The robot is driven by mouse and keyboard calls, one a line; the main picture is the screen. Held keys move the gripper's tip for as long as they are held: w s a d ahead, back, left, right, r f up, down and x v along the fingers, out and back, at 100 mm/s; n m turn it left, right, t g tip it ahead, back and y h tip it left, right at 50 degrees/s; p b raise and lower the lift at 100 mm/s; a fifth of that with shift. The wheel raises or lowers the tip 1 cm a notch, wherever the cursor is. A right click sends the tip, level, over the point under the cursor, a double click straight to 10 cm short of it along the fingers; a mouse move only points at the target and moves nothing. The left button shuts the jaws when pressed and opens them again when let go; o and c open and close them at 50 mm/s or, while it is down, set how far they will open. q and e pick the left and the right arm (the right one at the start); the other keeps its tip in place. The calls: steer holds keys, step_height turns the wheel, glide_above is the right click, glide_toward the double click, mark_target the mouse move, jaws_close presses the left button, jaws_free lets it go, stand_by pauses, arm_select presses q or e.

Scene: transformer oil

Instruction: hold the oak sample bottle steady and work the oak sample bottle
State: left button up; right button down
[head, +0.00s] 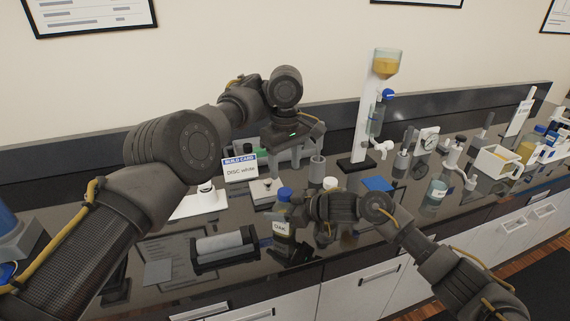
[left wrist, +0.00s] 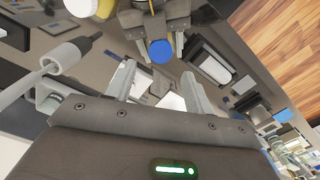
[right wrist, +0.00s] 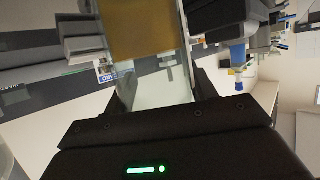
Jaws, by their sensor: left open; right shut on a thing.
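The oak sample bottle (head: 281,228), with a white OAK label and a blue cap (head: 284,194), stands near the bench's front edge. My right gripper (head: 297,213) is shut around its body from the right. In the right wrist view the bottle's amber and clear body (right wrist: 145,40) lies between the fingers. My left gripper (head: 292,143) is open and empty, above and behind the bottle. In the left wrist view the blue cap (left wrist: 160,51) shows beyond the open fingertips (left wrist: 158,85), apart from them. The cap is on the bottle.
A black rack with a grey cylinder (head: 222,248) lies left of the bottle. A stand with an amber funnel (head: 386,63) rises at the back. A clear jar (head: 436,192), a dial gauge (head: 428,139) and a white bin (head: 497,161) are right.

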mark_target(285, 191)
arm_select(q)
steer(key=shift+f, duration=3.9)
steer(key=shift+c, duration=0.3)
steer(key=c, duration=1)
steer(key=o, duration=1.1)
steer(key=shift+r, duration=2.3)
steer(key=o, duration=0.6)
steer(key=shift+c, duration=0.2)
